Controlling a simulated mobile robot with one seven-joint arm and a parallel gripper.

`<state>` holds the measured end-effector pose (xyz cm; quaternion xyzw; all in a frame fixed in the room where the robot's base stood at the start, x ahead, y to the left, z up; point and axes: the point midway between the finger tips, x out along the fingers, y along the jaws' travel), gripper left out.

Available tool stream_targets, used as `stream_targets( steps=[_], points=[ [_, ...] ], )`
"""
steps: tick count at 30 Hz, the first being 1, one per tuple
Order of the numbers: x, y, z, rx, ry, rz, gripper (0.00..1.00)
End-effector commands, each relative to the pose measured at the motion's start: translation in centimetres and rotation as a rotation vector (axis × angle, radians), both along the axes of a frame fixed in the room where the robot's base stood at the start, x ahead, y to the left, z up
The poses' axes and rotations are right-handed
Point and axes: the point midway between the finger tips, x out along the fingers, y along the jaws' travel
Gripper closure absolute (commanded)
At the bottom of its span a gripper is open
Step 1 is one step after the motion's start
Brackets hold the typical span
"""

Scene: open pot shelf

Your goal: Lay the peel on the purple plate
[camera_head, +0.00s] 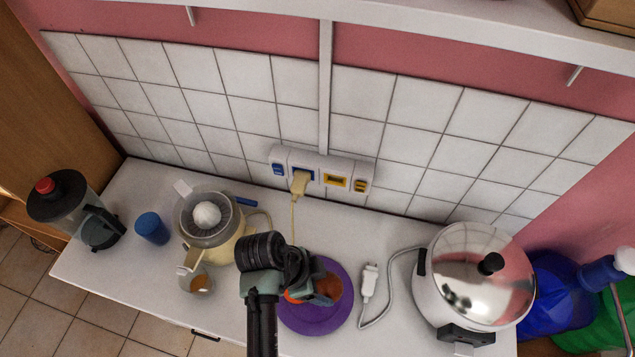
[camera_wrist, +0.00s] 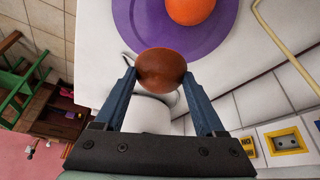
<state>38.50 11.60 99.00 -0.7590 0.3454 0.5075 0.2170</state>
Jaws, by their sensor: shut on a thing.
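The purple plate (camera_head: 318,322) lies on the white counter. It also shows at the top of the wrist view (camera_wrist: 150,28). An orange (camera_wrist: 190,10) sits on it, mostly hidden behind my gripper in the head view. My gripper (camera_head: 316,288) is shut on the peel (camera_wrist: 161,70), a brown-orange rounded piece held between both fingertips. In the head view the peel (camera_head: 328,288) overlaps the plate. In the wrist view it appears near the plate's edge. Its height above the plate is hard to tell.
A cream juicer (camera_head: 215,225) with a glass (camera_head: 197,283), a blue cup (camera_head: 152,228) and a blender (camera_head: 78,210) stand left. A white plug with cable (camera_head: 368,285) and a large lidded pot (camera_head: 470,275) are right. A socket strip (camera_head: 320,170) is behind.

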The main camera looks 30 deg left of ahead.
Motion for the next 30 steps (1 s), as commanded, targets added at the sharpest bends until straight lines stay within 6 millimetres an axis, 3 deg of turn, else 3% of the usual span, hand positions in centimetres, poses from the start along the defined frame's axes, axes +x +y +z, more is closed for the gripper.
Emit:
stream_targets(
  steps=[3,18,30],
  points=[
    [-0.1,0.0,-2.0,-0.001,0.003,0.003,0.77],
    [0.0,0.0,-7.3,0.001,0.001,0.003,0.77],
    [0.0,0.0,-7.9,0.001,0.000,0.003,0.77]
  ],
)
